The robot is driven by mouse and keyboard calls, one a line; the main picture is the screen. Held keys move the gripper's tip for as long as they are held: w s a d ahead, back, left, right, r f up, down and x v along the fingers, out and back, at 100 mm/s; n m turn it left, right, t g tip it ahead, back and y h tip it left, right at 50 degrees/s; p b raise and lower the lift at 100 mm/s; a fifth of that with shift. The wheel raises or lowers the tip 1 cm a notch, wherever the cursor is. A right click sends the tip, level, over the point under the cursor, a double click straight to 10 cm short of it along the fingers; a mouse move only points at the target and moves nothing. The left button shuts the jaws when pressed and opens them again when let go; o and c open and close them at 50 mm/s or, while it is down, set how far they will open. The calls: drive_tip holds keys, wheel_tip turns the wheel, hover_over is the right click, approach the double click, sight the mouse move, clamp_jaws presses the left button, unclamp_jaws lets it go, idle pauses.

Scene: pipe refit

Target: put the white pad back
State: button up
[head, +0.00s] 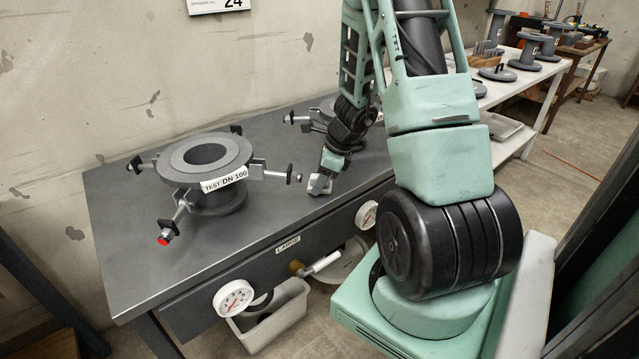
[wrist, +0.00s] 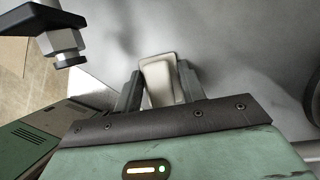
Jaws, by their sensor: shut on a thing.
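The white pad (wrist: 160,80) is a small pale block. My gripper (wrist: 158,92) is shut on it, with one dark finger on each side. In the head view my gripper (head: 321,180) is low over the bench near its front edge, right of the flanged pipe piece. The pad (head: 319,186) shows there as a small pale patch; I cannot tell whether it touches the bench. The grey flanged piece (head: 208,203), labelled TEST DN 100, stands on the bench (head: 120,250) with clamp arms around it. One arm end (head: 164,240) is red; others are black.
A clamp's bolt and black end (wrist: 65,45) are close at upper left in the wrist view. A second clamp set (head: 302,120) stands behind my arm. Gauges (head: 233,298) line the bench front, above a grey bin (head: 270,318). The bench's left front is clear.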

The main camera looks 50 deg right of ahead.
drive_tip(key=shift+f, duration=0.15)
drive_tip(key=o, duration=1)
drive_tip(key=shift+o, duration=0.2)
